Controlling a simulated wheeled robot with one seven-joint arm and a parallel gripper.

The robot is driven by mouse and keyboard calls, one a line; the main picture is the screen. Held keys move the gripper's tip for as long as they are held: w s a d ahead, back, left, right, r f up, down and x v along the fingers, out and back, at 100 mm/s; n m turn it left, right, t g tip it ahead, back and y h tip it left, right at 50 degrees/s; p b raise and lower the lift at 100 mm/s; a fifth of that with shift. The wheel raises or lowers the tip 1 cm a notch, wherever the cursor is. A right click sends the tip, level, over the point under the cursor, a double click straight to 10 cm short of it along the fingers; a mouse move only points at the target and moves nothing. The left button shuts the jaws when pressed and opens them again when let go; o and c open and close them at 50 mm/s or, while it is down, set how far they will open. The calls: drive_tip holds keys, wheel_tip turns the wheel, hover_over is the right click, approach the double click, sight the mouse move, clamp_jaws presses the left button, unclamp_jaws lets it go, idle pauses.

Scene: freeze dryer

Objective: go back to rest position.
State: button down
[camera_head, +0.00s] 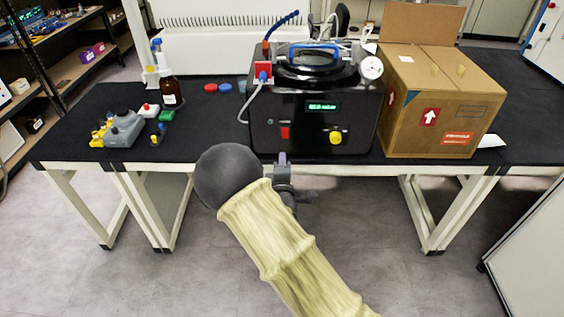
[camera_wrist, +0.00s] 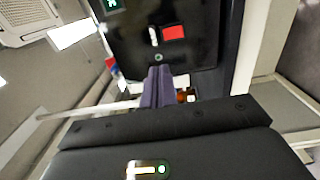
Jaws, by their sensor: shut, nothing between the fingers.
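My gripper (camera_head: 283,160) is at the front edge of the table, in front of the black freeze dryer (camera_head: 318,128). My arm, in a pale yellow sleeve, reaches up to it from the lower right. In the wrist view the purple-grey fingers of my gripper (camera_wrist: 159,84) are together with nothing between them. The freeze dryer's front panel (camera_wrist: 180,52), with a red switch, fills the upper middle of that view. The fingers appear apart from the panel, though the exact gap cannot be told.
Left are a brown bottle (camera_head: 171,94), a grey device (camera_head: 122,129) and small coloured items. Shelves (camera_head: 60,70) stand at far left, a white cabinet (camera_head: 530,235) at lower right. Floor in front is clear.

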drive_tip(key=s+d+r+m+g+h+p, duration=0.1)
drive_tip(key=s+d+m+g+p, duration=0.1)
drive_tip(key=d+m+g, duration=0.3)
drive_tip(key=s+d+r+m+g+h+p, duration=0.1)
drive_tip(key=s+d+r+m+g+p, duration=0.1)
drive_tip(key=d+m, duration=0.4)
drive_tip(key=s+d+r+m+g+p, duration=0.1)
drive_tip(key=s+d+r+m+g, duration=0.1)
drive_tip(key=s, duration=0.5)
drive_tip(key=s+d+r+m+g+p, duration=0.1)
drive_tip(key=s+d+r+m+g, duration=0.2)
drive_tip(key=s, duration=0.5)
drive_tip(key=s+d+r+m+g+p, duration=0.2)
drive_tip(key=s+d+r+g, duration=0.1)
drive_tip(key=s+d, duration=0.2)
drive_tip(key=s, duration=0.2)
drive_tip(key=shift+s+r+m+g+y, duration=0.3)
drive_tip(key=shift+r+m+y, duration=0.05)
drive_tip(key=shift+m+y, duration=0.05)
drive_tip(key=c, duration=2.1)
unclamp_jaws()
